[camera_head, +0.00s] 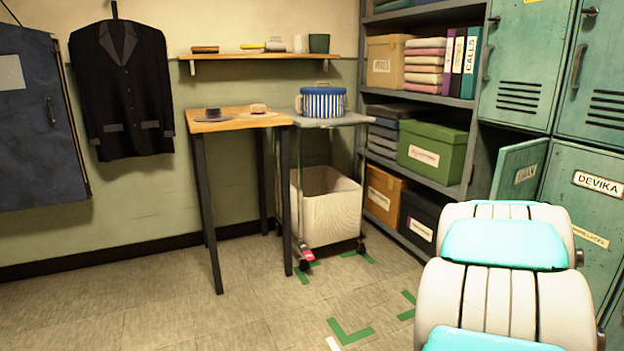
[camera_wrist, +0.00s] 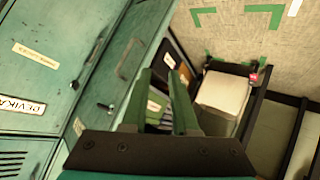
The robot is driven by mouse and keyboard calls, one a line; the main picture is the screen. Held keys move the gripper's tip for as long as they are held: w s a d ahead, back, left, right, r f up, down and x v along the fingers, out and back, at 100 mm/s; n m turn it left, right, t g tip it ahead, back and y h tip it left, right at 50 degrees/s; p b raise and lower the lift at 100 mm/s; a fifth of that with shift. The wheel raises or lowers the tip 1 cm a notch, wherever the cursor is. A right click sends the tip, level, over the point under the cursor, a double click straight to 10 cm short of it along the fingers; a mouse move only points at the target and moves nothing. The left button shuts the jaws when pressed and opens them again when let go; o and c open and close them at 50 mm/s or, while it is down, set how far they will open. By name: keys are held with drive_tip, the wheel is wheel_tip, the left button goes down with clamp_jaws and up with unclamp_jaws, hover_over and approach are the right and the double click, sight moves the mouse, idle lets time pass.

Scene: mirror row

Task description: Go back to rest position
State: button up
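My gripper (camera_wrist: 160,76) shows in the wrist view. Its two green fingers stand apart with nothing between them, and the shelf shows through the gap. In the head view my white and cyan arm rises at the lower right, in front of the lockers; the gripper itself is not visible there. In the wrist view the teal lockers (camera_wrist: 55,60) fill the left side, and part of the shelf unit is hidden behind the fingers.
Teal lockers (camera_head: 585,195) stand at the right, with one door (camera_head: 519,170) ajar. A shelf unit (camera_head: 420,98) holds boxes and binders. A wooden table (camera_head: 240,119) and a cart with a striped pot (camera_head: 322,104) stand at the back wall. The floor (camera_head: 230,325) at front left is clear.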

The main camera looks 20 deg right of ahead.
drive_tip(key=s+a+g+y, duration=0.2)
drive_tip(key=s+a, duration=0.1)
drive_tip(key=a, duration=1)
drive_tip(key=s+a+g+y, duration=0.2)
drive_tip(key=s+a+g, duration=0.1)
drive_tip(key=a, duration=0.9)
drive_tip(key=s+a+r+n+g+y+p, duration=0.1)
drive_tip(key=s+a+n+g+y, duration=0.3)
drive_tip(key=s+a, duration=1.3)
drive_tip(key=a, duration=0.4)
drive_tip(key=shift+s+r, duration=0.15)
drive_tip(key=shift+s, duration=0.2)
drive_tip(key=shift+d, duration=0.2)
